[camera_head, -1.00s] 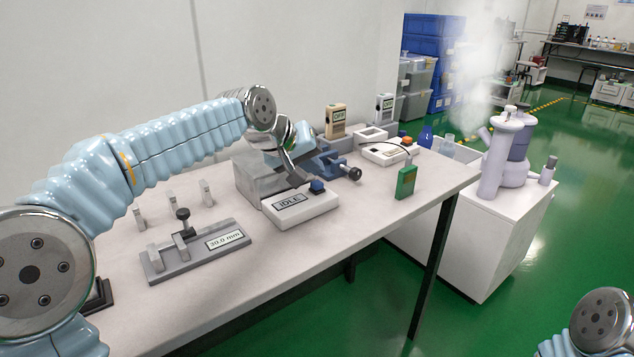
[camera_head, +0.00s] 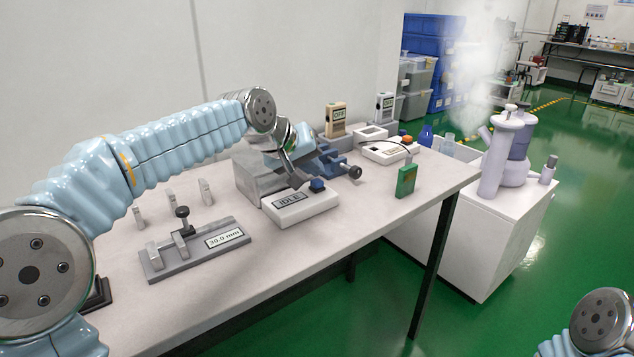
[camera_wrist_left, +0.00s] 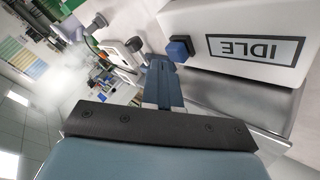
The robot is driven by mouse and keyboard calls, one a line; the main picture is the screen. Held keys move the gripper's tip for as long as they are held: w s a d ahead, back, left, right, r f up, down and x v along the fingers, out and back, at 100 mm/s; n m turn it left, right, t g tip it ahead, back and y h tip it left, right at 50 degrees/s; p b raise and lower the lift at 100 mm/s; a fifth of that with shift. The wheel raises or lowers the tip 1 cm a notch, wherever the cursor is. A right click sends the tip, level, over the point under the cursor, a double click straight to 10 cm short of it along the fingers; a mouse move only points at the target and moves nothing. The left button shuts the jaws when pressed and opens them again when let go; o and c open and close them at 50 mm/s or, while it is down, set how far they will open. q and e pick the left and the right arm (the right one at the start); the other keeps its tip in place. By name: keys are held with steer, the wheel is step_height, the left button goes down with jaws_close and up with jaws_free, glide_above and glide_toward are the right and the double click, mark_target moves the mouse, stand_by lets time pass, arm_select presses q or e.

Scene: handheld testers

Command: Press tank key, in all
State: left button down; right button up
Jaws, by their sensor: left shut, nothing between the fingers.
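A white control box (camera_head: 290,212) reads IDLE on its display and has a raised blue key (camera_head: 317,184). It stands in front of a grey metal tank (camera_head: 250,180), partly hidden by my left arm. In the left wrist view the box's display (camera_wrist_left: 255,48) and the blue key (camera_wrist_left: 180,48) show large and unobstructed. My right gripper is out of view.
A beige tester (camera_head: 336,121), a grey tester (camera_head: 384,108) and a blue vise (camera_head: 335,163) stand behind. A gauge fixture (camera_head: 195,248) lies front left.

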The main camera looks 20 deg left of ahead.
mark_target(313, 182)
arm_select(q)
steer(key=shift+f+b, duration=0.4)
steer(key=shift+f, duration=0.25)
stand_by(0.6)
steer(key=shift+r, duration=0.2)
steer(key=shift+r+p, duration=0.8)
steer(key=shift+p, duration=0.1)
step_height(313, 182, up, 5)
steer(key=p, duration=0.4)
stand_by(0.6)
